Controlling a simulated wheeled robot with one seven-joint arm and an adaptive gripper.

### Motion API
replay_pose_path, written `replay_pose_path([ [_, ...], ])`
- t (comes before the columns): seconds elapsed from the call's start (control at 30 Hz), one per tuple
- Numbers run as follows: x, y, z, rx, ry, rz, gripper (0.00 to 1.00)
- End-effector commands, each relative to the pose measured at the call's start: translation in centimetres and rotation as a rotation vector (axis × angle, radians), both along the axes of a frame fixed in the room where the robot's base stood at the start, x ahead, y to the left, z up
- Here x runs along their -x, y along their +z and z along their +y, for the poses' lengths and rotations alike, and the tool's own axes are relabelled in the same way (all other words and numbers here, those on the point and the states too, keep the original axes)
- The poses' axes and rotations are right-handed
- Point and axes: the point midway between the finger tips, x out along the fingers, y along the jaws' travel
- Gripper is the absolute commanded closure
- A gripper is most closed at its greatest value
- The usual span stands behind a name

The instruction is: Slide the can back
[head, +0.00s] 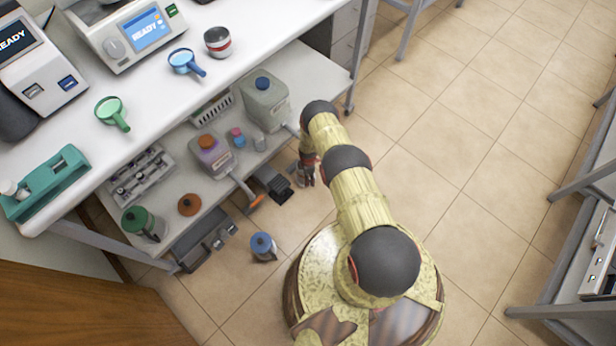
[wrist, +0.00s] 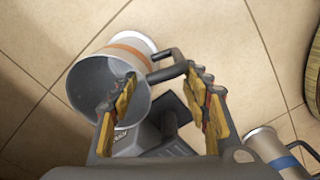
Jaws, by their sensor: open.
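A grey metal can (wrist: 88,78) with an orange band and a dark side handle (wrist: 168,70) fills the upper left of the wrist view. It is tilted in the picture, with its open mouth toward the camera. My gripper (wrist: 162,105) is open, its left finger overlapping the can's mouth and its right finger beyond the handle. The handle shows between the fingers; I cannot tell whether they touch it. In the head view my gripper (head: 306,174) is low beside the bench's lower shelf, and the can is mostly hidden there.
A blue-banded can (wrist: 266,146) is at lower right; a blue-topped can (head: 263,245) stands on the floor in the head view. A dark device (head: 273,184) lies near my gripper. The shelf (head: 165,215) holds jugs and jars.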

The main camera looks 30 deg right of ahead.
Motion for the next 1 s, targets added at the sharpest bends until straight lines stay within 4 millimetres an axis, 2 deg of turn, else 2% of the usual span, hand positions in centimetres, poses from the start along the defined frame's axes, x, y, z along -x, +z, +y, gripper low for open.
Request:
replay_pose_path([
  [0.77,0.08,-0.04,0.02,0.0,0.0,0.001,0.99],
  [1.0,0.1,-0.05,0.02,0.0,0.0,0.001,1.0],
])
